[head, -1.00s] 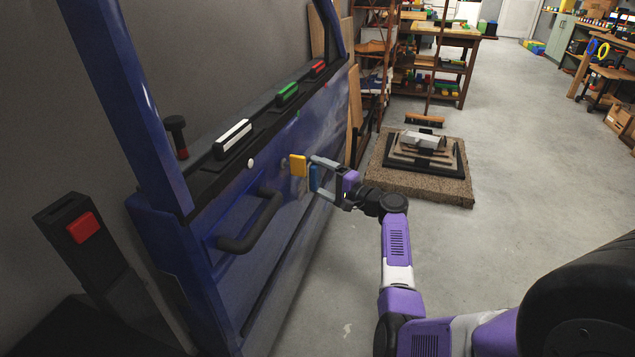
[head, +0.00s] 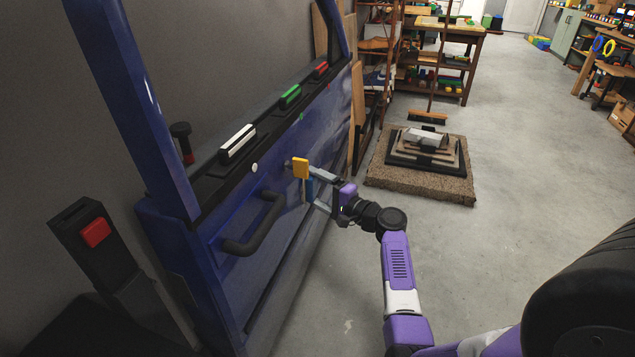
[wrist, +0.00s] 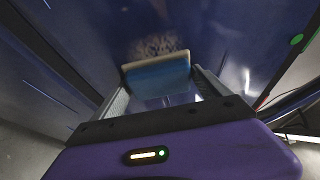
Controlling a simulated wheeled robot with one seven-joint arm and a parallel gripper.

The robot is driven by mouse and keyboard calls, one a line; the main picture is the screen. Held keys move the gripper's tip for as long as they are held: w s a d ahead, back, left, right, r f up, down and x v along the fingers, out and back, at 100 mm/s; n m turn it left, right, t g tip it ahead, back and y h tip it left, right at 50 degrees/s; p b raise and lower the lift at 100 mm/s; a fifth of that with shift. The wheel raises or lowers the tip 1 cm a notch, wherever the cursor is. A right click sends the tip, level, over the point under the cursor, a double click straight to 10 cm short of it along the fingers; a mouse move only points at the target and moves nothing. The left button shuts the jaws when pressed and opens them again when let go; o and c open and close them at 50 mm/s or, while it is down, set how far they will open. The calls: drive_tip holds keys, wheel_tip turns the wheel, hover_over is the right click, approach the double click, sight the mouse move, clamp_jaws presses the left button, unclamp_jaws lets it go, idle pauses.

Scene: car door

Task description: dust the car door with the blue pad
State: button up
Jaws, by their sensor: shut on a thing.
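The blue car door (head: 180,235) stands at the left in the head view, and its dark blue panel (wrist: 225,30) fills the upper part of the wrist view. My gripper (head: 312,187) is close to the panel, right of the black door handle (head: 258,228). It is shut on the blue pad (wrist: 160,77), which has a pale edge and lies between the two fingers. The pad (head: 309,190) shows only partly in the head view. A grey speckled dust patch (wrist: 158,45) is on the panel just above the pad. I cannot tell whether the pad touches the panel.
White (head: 237,143), green (head: 290,96) and red (head: 321,69) pieces line the door ledge. A stone slab (head: 420,183) with stacked plates stands on the floor beyond.

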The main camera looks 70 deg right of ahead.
sight(298, 193)
drive_tip(key=shift+s+a+r+p, duration=0.15)
drive_tip(key=shift+a+p, duration=0.2)
drive_tip(key=shift+a, duration=1.05)
drive_tip(key=shift+s+a+f+p, duration=0.1)
drive_tip(key=shift+a+p, duration=0.2)
drive_tip(key=shift+a, duration=1.1)
drive_tip(key=shift+r, duration=0.15)
drive_tip(key=shift+w+d+b, duration=0.15)
drive_tip(key=shift+d+b, duration=0.6)
drive_tip(key=shift+d, duration=1.2)
drive_tip(key=shift+w+d+b, duration=0.15)
drive_tip(key=shift+d+b, duration=0.3)
drive_tip(key=shift+d, duration=0.45)
drive_tip(key=shift+w+d+b, duration=0.15)
drive_tip(key=shift+d+b, duration=0.3)
drive_tip(key=shift+d, duration=0.4)
drive_tip(key=d+b, duration=0.2)
drive_tip(key=d, duration=0.1)
drive_tip(key=shift+d, duration=0.35)
drive_tip(key=shift+a, duration=0.1)
drive_tip(key=shift+s+a+p, duration=0.1)
drive_tip(key=shift+a+p, duration=1.25)
drive_tip(key=shift+a, duration=1.25)
drive_tip(key=shift+s+a+p, duration=0.15)
drive_tip(key=shift+a+p, duration=0.25)
drive_tip(key=shift+a, duration=1)
drive_tip(key=shift+s+a+p, duration=0.1)
drive_tip(key=shift+a+p, duration=0.3)
drive_tip(key=shift+a, duration=1)
